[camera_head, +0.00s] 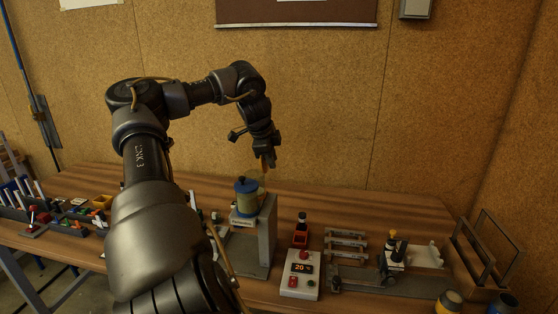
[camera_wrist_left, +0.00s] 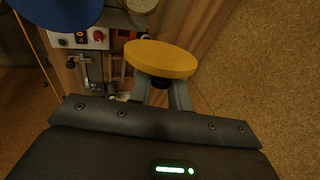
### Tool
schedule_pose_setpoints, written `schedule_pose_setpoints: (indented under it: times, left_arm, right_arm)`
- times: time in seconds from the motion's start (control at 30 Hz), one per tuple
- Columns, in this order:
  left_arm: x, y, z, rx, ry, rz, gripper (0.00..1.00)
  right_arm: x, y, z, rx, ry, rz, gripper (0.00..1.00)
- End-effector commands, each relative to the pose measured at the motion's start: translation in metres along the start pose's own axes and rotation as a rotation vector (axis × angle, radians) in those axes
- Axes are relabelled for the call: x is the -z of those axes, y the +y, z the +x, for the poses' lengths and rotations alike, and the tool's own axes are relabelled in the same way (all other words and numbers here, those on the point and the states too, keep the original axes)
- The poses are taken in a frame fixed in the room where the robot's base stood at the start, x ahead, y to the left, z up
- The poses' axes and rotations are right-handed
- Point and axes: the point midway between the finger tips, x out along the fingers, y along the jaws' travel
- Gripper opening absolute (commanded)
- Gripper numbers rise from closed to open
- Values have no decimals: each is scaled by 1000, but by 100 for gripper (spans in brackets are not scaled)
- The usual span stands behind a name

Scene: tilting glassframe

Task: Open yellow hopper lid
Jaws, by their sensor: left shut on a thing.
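The yellow lid (camera_wrist_left: 161,58) is a round disc, held by a dark knob between the fingers of my left gripper (camera_wrist_left: 162,90) in the left wrist view. In the head view the lid (camera_head: 264,163) shows as a narrow yellow edge at my left gripper (camera_head: 266,154), raised above the hopper stand (camera_head: 263,240). A blue lid (camera_head: 246,185) sits on a container (camera_head: 246,203) at the stand; this lid also shows in the wrist view (camera_wrist_left: 65,10). Beside it there, a round pale speckled surface (camera_wrist_left: 141,4) is cut by the frame's top edge. My right gripper is out of view.
A control box (camera_head: 300,275) with a display and buttons stands right of the stand. Further right are a row of metal bars (camera_head: 347,243), a clamp fixture (camera_head: 393,262) and a wire frame rack (camera_head: 487,250). The wall (camera_head: 330,110) is close behind the table.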

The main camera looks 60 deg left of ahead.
Motion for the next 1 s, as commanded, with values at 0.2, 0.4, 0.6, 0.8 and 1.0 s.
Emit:
schedule_pose_setpoints:
  times: [0.2, 0.4, 0.6, 0.8, 1.0]
  left_arm:
    - [-1, 1, 0, -3, 2, -1, 0]
    - [-1, 1, 0, -4, 1, -1, 23]
    - [-1, 1, 0, -3, -1, -1, 37]
    - [-1, 1, -1, -1, -1, -1, 37]
    - [-1, 0, -22, 2, -2, 0, 37]
  right_arm:
    - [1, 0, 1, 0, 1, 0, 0]
    - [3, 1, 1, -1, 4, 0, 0]
    - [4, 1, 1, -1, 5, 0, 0]
    - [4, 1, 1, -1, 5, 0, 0]
    - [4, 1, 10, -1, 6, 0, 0]
